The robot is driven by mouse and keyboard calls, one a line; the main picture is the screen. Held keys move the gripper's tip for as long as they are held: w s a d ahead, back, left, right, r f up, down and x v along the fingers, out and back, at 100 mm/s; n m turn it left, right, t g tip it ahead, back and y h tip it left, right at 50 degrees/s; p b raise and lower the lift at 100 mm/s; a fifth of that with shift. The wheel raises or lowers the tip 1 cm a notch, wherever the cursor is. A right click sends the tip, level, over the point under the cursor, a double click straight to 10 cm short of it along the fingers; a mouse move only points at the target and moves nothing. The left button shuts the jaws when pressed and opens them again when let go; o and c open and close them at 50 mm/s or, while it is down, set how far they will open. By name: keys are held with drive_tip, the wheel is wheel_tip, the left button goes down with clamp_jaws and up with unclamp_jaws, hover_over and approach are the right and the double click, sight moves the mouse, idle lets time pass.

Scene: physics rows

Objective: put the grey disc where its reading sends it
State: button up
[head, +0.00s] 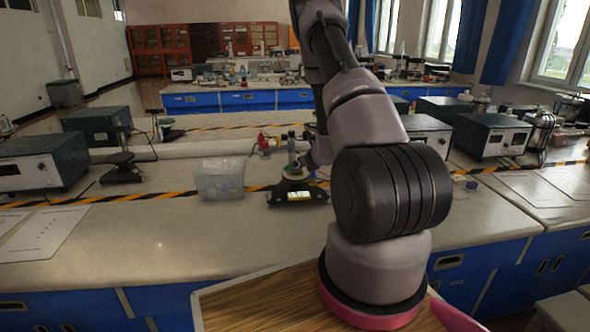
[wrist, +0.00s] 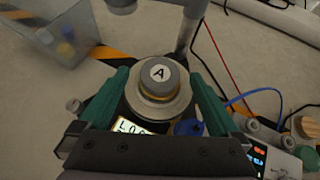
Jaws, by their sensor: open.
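A grey disc (wrist: 160,88) with a raised round top marked "A" sits on a black instrument with a lit display (wrist: 133,126) in the wrist view. The display's first letters look like "LO"; the rest is cut off by my gripper. In the head view the black instrument (head: 284,198) stands on the bench, its yellow display facing me but too small to read. My gripper (wrist: 160,80) is open, with its green fingers on either side of the disc. I cannot tell whether they touch it.
A clear bin (head: 220,180) with small coloured things inside stands left of the instrument. It also shows in the wrist view (wrist: 42,40). A metal post (wrist: 190,28) rises just beyond the disc. Cables and a small device (wrist: 274,150) lie to the right. Bare bench lies in front.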

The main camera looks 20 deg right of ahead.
drive_tip(key=shift+w+f, duration=0.1)
drive_tip(key=shift+w, duration=0.1)
clamp_jaws()
